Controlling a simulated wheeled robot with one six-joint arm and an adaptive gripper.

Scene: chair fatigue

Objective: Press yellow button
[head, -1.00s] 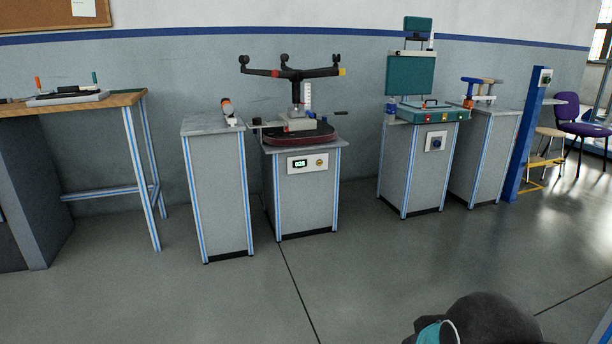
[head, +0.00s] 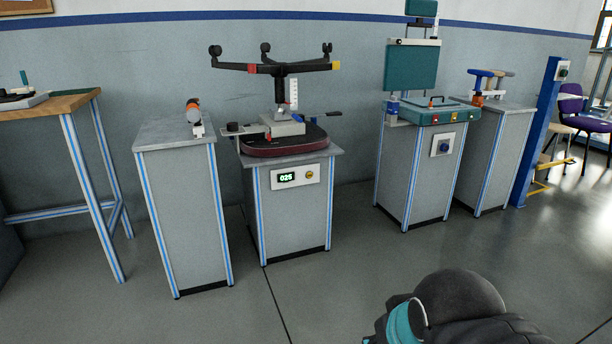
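A small round yellow button (head: 309,175) sits on a pale control panel (head: 290,177), just right of a green lit display (head: 286,177). The panel is on the front of a grey cabinet (head: 293,215) that carries a machine with an upturned chair base (head: 275,67). Another small yellow spot (head: 453,117), possibly a button, shows on the front of the teal machine further right. Part of my dark arm with a teal band shows at the bottom right, well apart from the panel. My gripper's fingers are not in view.
A narrow grey cabinet (head: 185,215) stands left of the panel's cabinet, and a wooden-topped table (head: 50,105) is at far left. The teal machine (head: 430,114) stands on a cabinet to the right. Open grey floor (head: 200,318) lies in front.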

